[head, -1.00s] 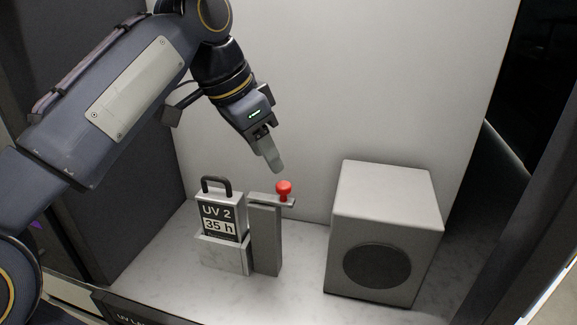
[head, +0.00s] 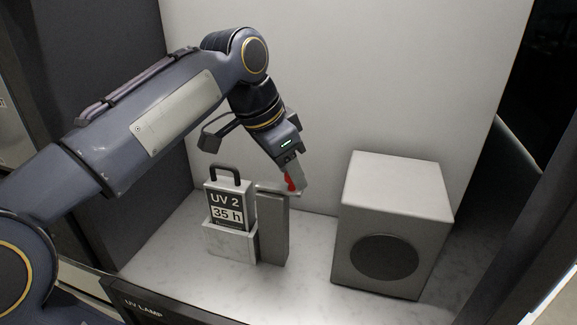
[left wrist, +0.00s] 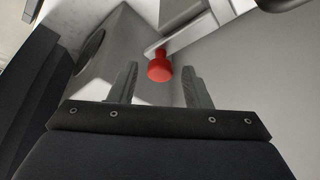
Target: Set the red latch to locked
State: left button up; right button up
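The red latch knob (head: 290,184) sits at the right end of a short grey lever on top of a grey post (head: 273,230). My left gripper (head: 297,180) is at the knob, and a finger partly hides it in the head view. In the left wrist view the red knob (left wrist: 160,68) shows between the tips of the left gripper's two spread fingers (left wrist: 160,80), with gaps on both sides. The gripper is open. The UV 2 cassette (head: 229,205), marked 35 h, stands upright in its holder left of the post. My right gripper is out of view.
A grey box with a round dark front (head: 390,225) stands to the right on the marble-like floor (head: 310,262). A pale wall (head: 350,80) closes the back and a dark wall stands at the left. Floor between post and box is clear.

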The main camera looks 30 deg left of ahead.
aim_at(270, 186)
pick_arm(q)
grip_shut()
jog(key=shift+s+a, duration=0.2)
jog(key=shift+a, duration=0.65)
jog(key=shift+s+a, duration=0.2)
jog(key=shift+a, duration=0.65)
jog(key=shift+d, duration=0.1)
jog(key=shift+o, duration=0.6)
grip_release()
jog(key=shift+r, duration=0.1)
jog(key=v, duration=0.7)
jog(key=shift+s+r+p, duration=0.15)
jog(key=shift+r+p, duration=0.15)
jog(key=shift+p, duration=0.05)
